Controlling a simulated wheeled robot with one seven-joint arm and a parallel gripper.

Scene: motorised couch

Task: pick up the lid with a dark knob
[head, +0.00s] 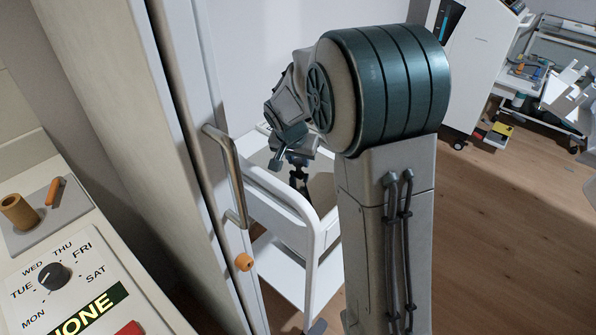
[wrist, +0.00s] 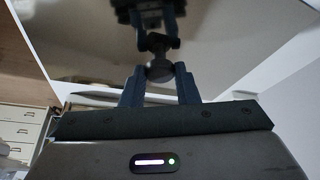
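In the wrist view the lid (wrist: 95,55) is a broad, shiny grey-brown surface that fills the upper middle and mirrors my fingers. Its dark round knob (wrist: 159,71) sits between my two fingertips. My gripper (wrist: 160,68) appears shut on the knob, with a finger against each side. In the head view my gripper (head: 299,163) points down inside the top of a white cart (head: 284,204). A brownish surface (head: 321,188) shows beside it, probably part of the lid. My arm hides the rest, and I cannot tell whether the lid is raised.
A tall cabinet door with a metal handle (head: 228,175) stands close to the left of the cart. A white machine (head: 478,65) stands at the back right. Wooden floor (head: 500,220) is open on the right.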

